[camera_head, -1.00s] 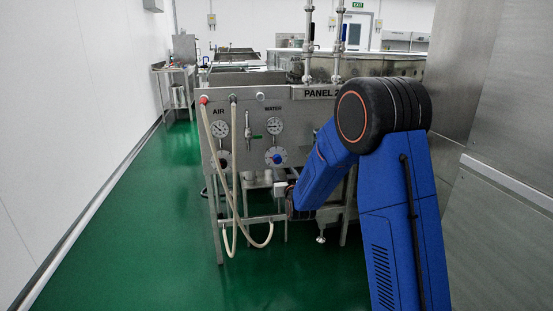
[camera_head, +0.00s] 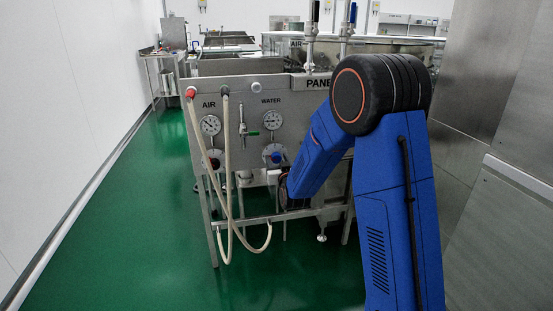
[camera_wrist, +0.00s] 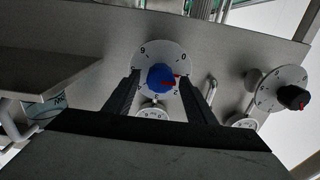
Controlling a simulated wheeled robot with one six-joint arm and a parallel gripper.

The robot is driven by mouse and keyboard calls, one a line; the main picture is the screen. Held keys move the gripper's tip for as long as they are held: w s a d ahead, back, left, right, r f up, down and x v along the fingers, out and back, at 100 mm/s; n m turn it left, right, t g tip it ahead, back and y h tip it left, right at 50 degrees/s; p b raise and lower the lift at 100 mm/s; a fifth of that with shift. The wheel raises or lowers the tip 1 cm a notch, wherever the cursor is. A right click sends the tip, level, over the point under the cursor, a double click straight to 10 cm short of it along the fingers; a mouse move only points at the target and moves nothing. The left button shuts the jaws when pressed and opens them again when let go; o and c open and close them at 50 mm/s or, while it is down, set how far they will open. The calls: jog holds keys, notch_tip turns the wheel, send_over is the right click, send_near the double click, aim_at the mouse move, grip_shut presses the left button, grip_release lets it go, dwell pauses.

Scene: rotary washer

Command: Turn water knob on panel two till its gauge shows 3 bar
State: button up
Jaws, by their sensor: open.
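The blue water knob (camera_head: 275,157) sits on a round white dial, low on the grey panel (camera_head: 175,112) under the WATER label. Its gauge (camera_head: 273,120) is above it; the needle is too small to read. In the wrist view the blue knob (camera_wrist: 161,78) with a red pointer lies between the fingertips of my gripper (camera_wrist: 160,82). The jaws are open, one finger on each side of the knob, and I see no clear contact. The water gauge (camera_wrist: 153,113) is partly seen there below the knob. My arm hides the end of the panel's name.
The air knob (camera_wrist: 293,97) with a red mark is right of the water knob in the wrist view. The air gauge (camera_head: 210,125) is at the panel's left. Pale hoses (camera_head: 228,180) hang in front. Green floor (camera_head: 130,240) is clear at the left; a steel cabinet (camera_head: 505,200) stands right.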

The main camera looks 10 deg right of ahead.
jog(key=shift+c, duration=0.3)
jog(key=c, duration=1)
jog(key=shift+m, duration=0.4)
jog(key=m, duration=0.3)
jog(key=shift+d+m, duration=0.1)
jog(key=shift+m, duration=0.2)
jog(key=m, duration=0.4)
jog(key=shift+f+m, duration=0.1)
jog(key=shift+m, duration=0.2)
jog(key=m, duration=0.4)
jog(key=shift+d+f+m, duration=0.1)
jog(key=shift+m, duration=0.2)
jog(key=shift+f+m, duration=0.1)
jog(key=shift+m, duration=2)
